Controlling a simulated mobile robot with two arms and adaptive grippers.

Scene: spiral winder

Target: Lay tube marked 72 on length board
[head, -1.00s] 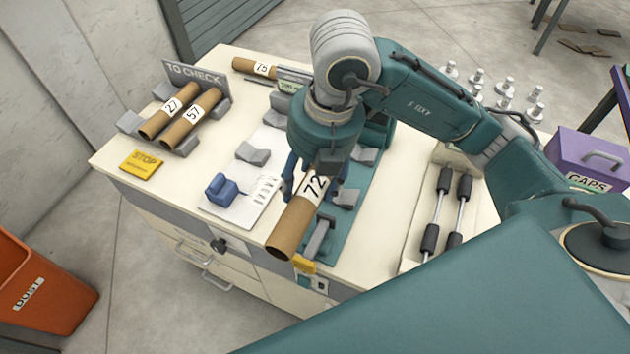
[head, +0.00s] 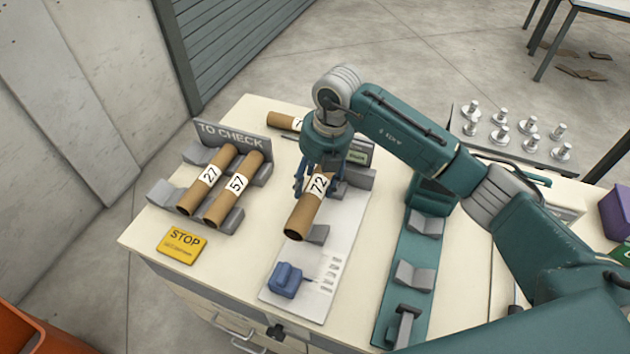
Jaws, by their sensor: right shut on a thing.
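The brown cardboard tube marked 72 (head: 308,212) is in my right gripper (head: 318,178), which is shut on its upper part. The tube is over the length board (head: 327,285), a white board with printed marks, grey V-blocks and a blue stop block (head: 285,280). The tube's near open end is beside a grey V-block (head: 316,234). I cannot tell whether the tube touches the V-blocks or hangs just above them. The gripper hides the tube's far end. My left gripper is not in view.
Tubes 27 (head: 205,180) and 57 (head: 234,187) lie in the TO CHECK rack (head: 165,195) at left. A yellow STOP sign (head: 182,245) is in front. Another tube (head: 284,121) lies behind. A teal fixture (head: 398,325) with grey V-blocks stands at right.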

